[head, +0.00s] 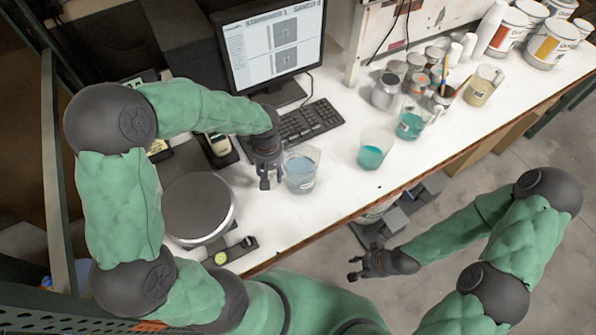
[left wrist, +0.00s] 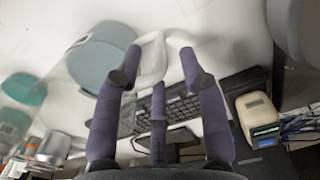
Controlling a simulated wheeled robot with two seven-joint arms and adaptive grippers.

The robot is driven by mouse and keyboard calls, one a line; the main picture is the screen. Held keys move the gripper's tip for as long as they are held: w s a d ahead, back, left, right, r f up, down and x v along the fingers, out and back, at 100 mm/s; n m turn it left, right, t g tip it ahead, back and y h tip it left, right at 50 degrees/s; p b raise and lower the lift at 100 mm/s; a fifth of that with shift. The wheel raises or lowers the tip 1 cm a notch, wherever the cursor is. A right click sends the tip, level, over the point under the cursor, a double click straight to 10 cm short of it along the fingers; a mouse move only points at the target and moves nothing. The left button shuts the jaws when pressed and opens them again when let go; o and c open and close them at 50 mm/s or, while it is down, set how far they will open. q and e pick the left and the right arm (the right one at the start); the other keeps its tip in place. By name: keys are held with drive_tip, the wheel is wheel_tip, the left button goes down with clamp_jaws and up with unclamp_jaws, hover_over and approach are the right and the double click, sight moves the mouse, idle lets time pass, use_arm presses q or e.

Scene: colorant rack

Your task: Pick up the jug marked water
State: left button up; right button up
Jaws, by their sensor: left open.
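A clear jug (head: 303,170) with pale blue liquid stands upright on the white bench, in front of the keyboard. I cannot read its marking. In the left wrist view the jug (left wrist: 98,62) is at the upper left, with its white handle (left wrist: 152,62) pointing towards my fingers. My left gripper (head: 268,180) is open and just left of the jug in the head view. In the left wrist view its fingertips (left wrist: 160,66) are spread on either side of the handle; I cannot tell whether they touch it. My right gripper (head: 356,267) looks open and empty, beyond the bench's front edge.
Two jugs of teal liquid (head: 371,155) (head: 411,121) stand to the right, with several cans and cups behind. A round scale (head: 198,207) is at left. The monitor (head: 272,45) and keyboard (head: 308,121) are behind. The bench right of the water-coloured jug is partly clear.

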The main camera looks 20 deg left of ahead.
sight(272, 180)
use_arm(q)
wheel_tip(272, 180, down, 6)
drive_tip(key=shift+w+a+r, duration=0.1)
drive_tip(key=shift+w+r, duration=0.05)
drive_tip(key=shift+r, duration=0.15)
clamp_jaws()
